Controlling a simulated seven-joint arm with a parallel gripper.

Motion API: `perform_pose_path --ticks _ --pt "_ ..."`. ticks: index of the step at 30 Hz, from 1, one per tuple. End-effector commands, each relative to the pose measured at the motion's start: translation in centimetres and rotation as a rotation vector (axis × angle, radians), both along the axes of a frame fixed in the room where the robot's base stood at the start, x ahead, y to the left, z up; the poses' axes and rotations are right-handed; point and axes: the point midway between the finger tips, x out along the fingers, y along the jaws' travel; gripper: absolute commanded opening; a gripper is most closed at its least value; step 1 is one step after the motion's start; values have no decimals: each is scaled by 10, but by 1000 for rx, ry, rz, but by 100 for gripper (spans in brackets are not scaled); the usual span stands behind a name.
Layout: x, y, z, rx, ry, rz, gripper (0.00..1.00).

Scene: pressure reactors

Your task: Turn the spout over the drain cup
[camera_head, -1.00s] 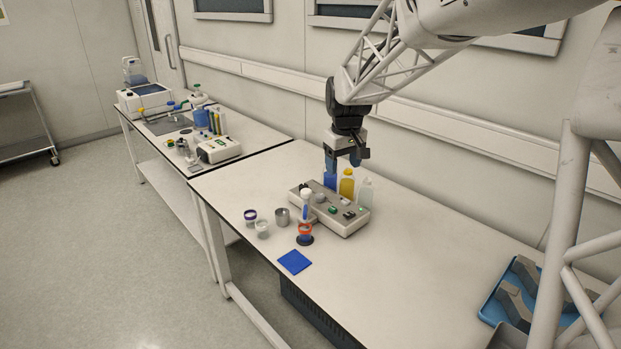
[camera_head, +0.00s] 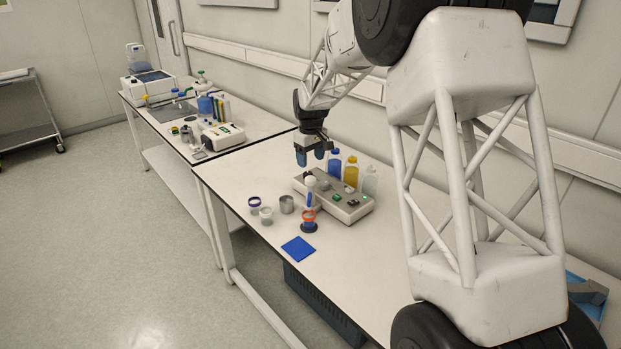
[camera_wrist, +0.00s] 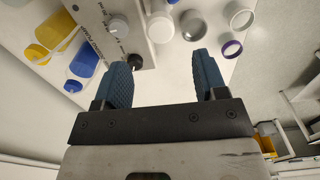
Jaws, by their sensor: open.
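A grey reactor unit (camera_head: 350,209) with knobs and buttons stands on the near bench; part of its panel (camera_wrist: 98,22) shows in the wrist view. A white and blue upright piece (camera_head: 310,190) stands at its front left; its white round top (camera_wrist: 160,30) shows from above. I cannot tell which part is the spout. Below this piece is an orange-rimmed cup (camera_head: 308,216) on a dark base, possibly the drain cup. My gripper (camera_head: 311,157) is open and empty, above the unit's left end. Its blue fingers (camera_wrist: 160,65) point down, apart from everything.
A purple-rimmed cup (camera_head: 254,202), a clear cup (camera_head: 265,214) and a metal cup (camera_head: 286,204) stand left of the unit. Blue (camera_head: 335,163), yellow (camera_head: 351,171) and clear (camera_head: 370,181) bottles stand behind it. A blue mat (camera_head: 298,249) lies in front. The bench right of it is partly hidden by my arm.

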Motion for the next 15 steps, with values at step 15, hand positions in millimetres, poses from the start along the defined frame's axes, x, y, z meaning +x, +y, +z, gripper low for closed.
perform_pose_path --ticks 15 --pt "0 0 -4 -1 1 1 66"
